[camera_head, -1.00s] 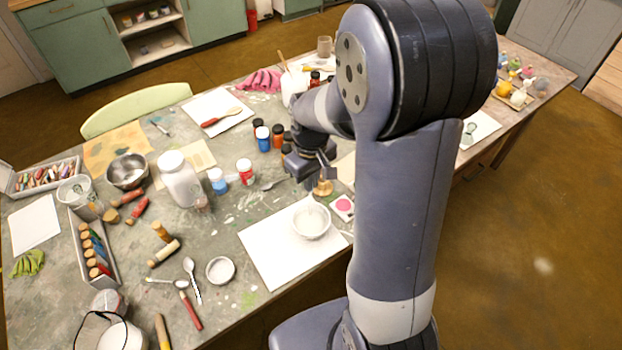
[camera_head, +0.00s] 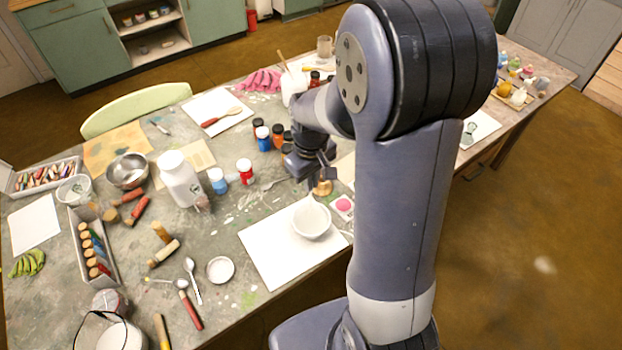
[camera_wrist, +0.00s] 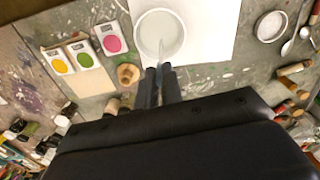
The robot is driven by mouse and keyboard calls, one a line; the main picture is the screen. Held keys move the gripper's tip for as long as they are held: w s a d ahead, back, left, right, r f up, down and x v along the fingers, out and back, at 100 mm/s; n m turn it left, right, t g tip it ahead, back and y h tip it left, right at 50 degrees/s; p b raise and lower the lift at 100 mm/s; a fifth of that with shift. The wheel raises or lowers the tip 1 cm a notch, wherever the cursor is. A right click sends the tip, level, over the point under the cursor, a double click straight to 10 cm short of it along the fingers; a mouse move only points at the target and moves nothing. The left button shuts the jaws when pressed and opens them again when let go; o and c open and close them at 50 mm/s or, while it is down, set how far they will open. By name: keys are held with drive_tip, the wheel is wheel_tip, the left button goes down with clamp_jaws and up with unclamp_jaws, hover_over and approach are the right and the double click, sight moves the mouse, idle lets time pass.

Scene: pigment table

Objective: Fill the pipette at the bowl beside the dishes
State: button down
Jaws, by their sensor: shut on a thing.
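A white bowl (camera_head: 311,222) stands on a white sheet near the front of the table; it also shows in the wrist view (camera_wrist: 148,38). My gripper (camera_head: 322,178) is low over the table, just behind the bowl. In the wrist view, my gripper (camera_wrist: 161,80) has its fingers close together at the bowl's near rim. A thin, pale, translucent pipette (camera_wrist: 163,45) runs from the fingers over the bowl. Whether its tip touches anything inside is unclear. Small colour dishes or cards, pink (camera_wrist: 115,43), green (camera_wrist: 85,60) and yellow (camera_wrist: 60,66), lie left of the bowl.
A round wooden piece (camera_wrist: 128,74) stands close left of the fingers. A small white dish (camera_head: 220,269) and spoons (camera_head: 192,280) lie left of the sheet. A white bottle (camera_head: 179,180) and paint jars (camera_head: 245,171) stand farther back. The front of the white sheet (camera_head: 275,262) is clear.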

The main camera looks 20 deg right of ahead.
drive_tip(key=shift+f+b, duration=2.3)
drive_tip(key=shift+f, duration=0.7)
drive_tip(key=c, duration=2)
unclamp_jaws()
drive_tip(key=shift+r, duration=0.15)
drive_tip(key=shift+r+p, duration=3.95)
drive_tip(key=shift+r, duration=0.9)
